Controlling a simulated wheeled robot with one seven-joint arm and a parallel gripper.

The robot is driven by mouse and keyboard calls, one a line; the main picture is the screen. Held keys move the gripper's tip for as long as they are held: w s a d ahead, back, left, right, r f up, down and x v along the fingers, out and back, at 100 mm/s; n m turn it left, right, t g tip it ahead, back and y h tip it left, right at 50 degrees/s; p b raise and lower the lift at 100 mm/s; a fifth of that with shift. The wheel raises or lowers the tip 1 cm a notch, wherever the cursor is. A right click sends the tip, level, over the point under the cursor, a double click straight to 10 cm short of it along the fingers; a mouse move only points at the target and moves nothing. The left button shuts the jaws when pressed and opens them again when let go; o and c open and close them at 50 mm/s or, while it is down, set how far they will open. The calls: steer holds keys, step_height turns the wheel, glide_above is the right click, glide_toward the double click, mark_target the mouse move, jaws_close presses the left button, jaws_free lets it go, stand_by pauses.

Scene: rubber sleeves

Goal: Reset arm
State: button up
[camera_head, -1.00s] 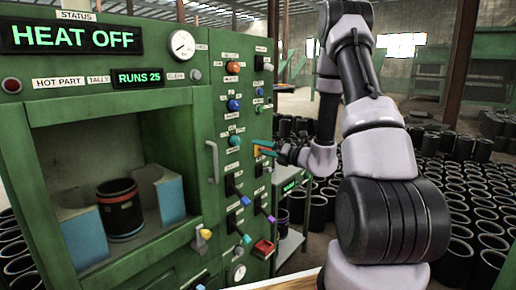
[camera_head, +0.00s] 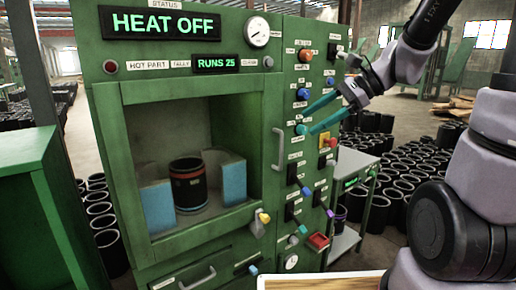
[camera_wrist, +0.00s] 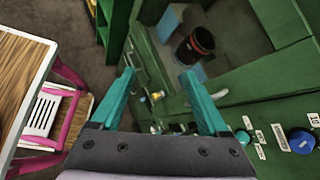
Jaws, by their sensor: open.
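My gripper (camera_head: 320,117) is open and empty, its two teal fingers spread in front of the button panel on the right of the green machine (camera_head: 108,130). In the wrist view my gripper (camera_wrist: 162,98) points down along the machine's front, with nothing between the fingers. A black sleeve with a red band (camera_head: 188,186) stands upright in the machine's open chamber between two blue-faced blocks. The sleeve also shows in the wrist view (camera_wrist: 196,46). The status display (camera_head: 154,22) reads HEAT OFF, and the tally (camera_head: 214,63) reads RUNS 25.
Knobs, switches and a red button (camera_head: 305,56) cover the panel near my fingers. A grey side table (camera_head: 352,160) stands right of the machine. Many black sleeves stand on the floor behind it. A wooden-topped table (camera_wrist: 22,62) and pink-framed stand (camera_wrist: 70,100) show in the wrist view.

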steer(key=s+d+r+n+t+h, duration=0.5)
steer(key=s+d+n+h, duration=0.3)
steer(key=d+n, duration=0.2)
steer(key=shift+s+d+r+n, duration=0.2)
steer(key=shift+r+n, duration=0.3)
steer(key=shift+r, duration=0.35)
